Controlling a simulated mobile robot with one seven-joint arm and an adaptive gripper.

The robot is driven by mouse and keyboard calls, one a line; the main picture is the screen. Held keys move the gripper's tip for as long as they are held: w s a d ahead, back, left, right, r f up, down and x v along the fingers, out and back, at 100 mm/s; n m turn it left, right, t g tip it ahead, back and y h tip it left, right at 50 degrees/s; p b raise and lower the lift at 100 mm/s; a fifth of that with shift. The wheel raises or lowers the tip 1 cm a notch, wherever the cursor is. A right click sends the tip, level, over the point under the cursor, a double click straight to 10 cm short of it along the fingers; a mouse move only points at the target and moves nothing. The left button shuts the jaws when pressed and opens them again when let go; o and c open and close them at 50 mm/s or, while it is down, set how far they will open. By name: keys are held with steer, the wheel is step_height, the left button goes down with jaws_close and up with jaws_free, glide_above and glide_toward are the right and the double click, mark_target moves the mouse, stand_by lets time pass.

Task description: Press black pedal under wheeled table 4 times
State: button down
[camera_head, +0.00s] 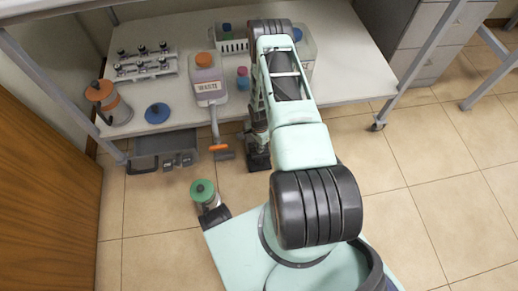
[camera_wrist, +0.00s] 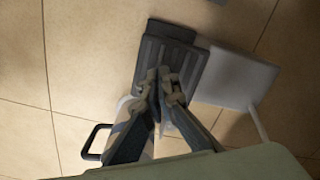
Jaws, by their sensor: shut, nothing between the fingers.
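The black pedal (camera_head: 258,162) is on the tiled floor below the front edge of the wheeled table (camera_head: 350,85). In the wrist view the pedal (camera_wrist: 164,58) has a ridged top and lies just beyond my fingertips. My gripper (camera_wrist: 165,77) is shut and empty, with its tips over the near part of the pedal. I cannot tell if they touch it. In the head view my arm hides most of my gripper, which points down at the pedal.
On the table stand a waste bottle (camera_head: 208,78), an orange-lidded container (camera_head: 107,102), a white basket (camera_head: 233,45) and a rack of fittings (camera_head: 145,62). A grey bin (camera_head: 160,147) sits under the table's left front. A flat grey plate (camera_wrist: 236,80) lies beside the pedal. Floor at right is clear.

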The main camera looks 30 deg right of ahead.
steer(key=shift+f+b, duration=1.15)
steer(key=shift+f, duration=0.4)
steer(key=shift+r, duration=0.1)
steer(key=shift+r+p, duration=1.05)
steer(key=shift+r, duration=0.4)
